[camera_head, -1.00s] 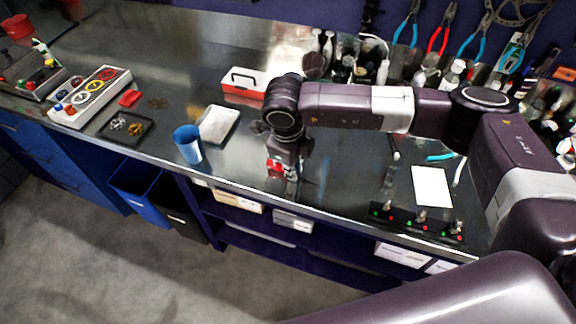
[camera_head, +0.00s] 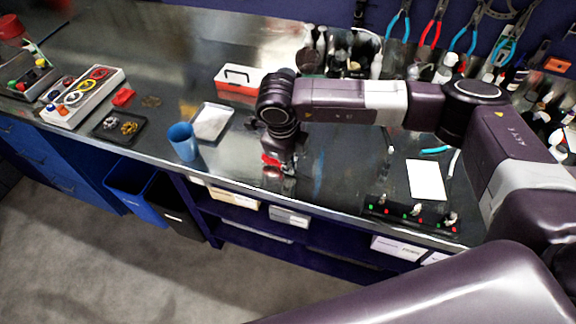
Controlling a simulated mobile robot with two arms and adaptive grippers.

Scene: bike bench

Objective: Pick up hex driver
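My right gripper (camera_head: 279,160) points down over the front part of the metal bench, left of the white sheet. Its fingers are small and dark, and I cannot tell whether they are open or shut. A small red thing (camera_head: 269,160) shows right at the fingertips; I cannot tell what it is or whether it is held. I cannot make out a hex driver for certain. A small thin tool (camera_head: 389,143) lies on the bench behind my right forearm's lower edge, too small to identify. My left gripper is not in view.
A blue cup (camera_head: 184,141) and a pale tray (camera_head: 212,122) stand left of the gripper, with a red-and-white box (camera_head: 240,80) behind. A black strip with small lights (camera_head: 412,215) lies at the front right beside a white sheet (camera_head: 426,180). Pliers (camera_head: 437,38) hang on the wall.

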